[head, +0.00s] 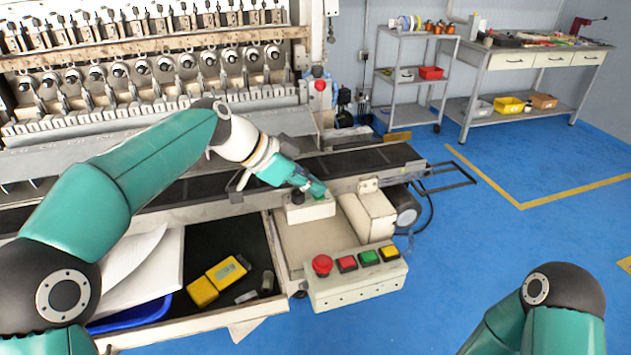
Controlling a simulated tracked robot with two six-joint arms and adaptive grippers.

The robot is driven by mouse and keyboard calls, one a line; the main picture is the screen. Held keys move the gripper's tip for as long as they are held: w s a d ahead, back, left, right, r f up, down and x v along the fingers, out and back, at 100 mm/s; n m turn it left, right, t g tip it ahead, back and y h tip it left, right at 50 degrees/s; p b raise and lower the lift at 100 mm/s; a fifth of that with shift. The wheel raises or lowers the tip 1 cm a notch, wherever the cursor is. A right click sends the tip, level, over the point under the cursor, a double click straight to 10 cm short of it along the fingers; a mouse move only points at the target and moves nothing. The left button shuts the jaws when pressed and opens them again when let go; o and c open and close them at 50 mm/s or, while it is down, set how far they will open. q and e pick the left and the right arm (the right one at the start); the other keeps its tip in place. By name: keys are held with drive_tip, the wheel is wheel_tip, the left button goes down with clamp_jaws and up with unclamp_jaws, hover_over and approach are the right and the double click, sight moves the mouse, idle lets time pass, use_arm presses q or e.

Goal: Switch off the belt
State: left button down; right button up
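The dark belt (355,160) runs across the machine's front in a pale metal frame. A small white switch box (310,212) sits at the belt's front edge, near its right end. A dark knob-like part (297,197) shows on it. My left gripper (318,190) is over this box, its tip very close to the top; I cannot tell whether it touches. Its fingers are too small and overlapped to tell open from shut. A control box (345,293) in front carries a red mushroom button (322,264) and red, green and yellow push buttons. My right gripper is out of view.
An open drawer (230,318) below the belt holds papers, a blue tray and yellow devices (218,281). A white motor housing (370,215) stands right of the switch box. A shelf cart (410,100) and a workbench (530,60) stand behind. Blue floor at right is clear.

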use_arm(q)
drive_tip(key=shift+w+a+f, duration=0.3)
drive_tip(key=shift+w+f, duration=0.05)
drive_tip(key=shift+f, duration=0.2)
drive_tip(key=shift+r+p, duration=0.4)
drive_tip(key=shift+r, duration=0.15)
drive_tip(key=r+p, duration=0.1)
drive_tip(key=r, duration=0.1)
drive_tip(key=s+r+p, duration=0.1)
drive_tip(key=r, duration=0.1)
drive_tip(key=shift+d+r, duration=0.15)
drive_tip(key=shift+r, duration=0.05)
drive_tip(key=s+v, duration=0.1)
drive_tip(key=v, duration=0.8)
drive_tip(key=shift+s, duration=0.15)
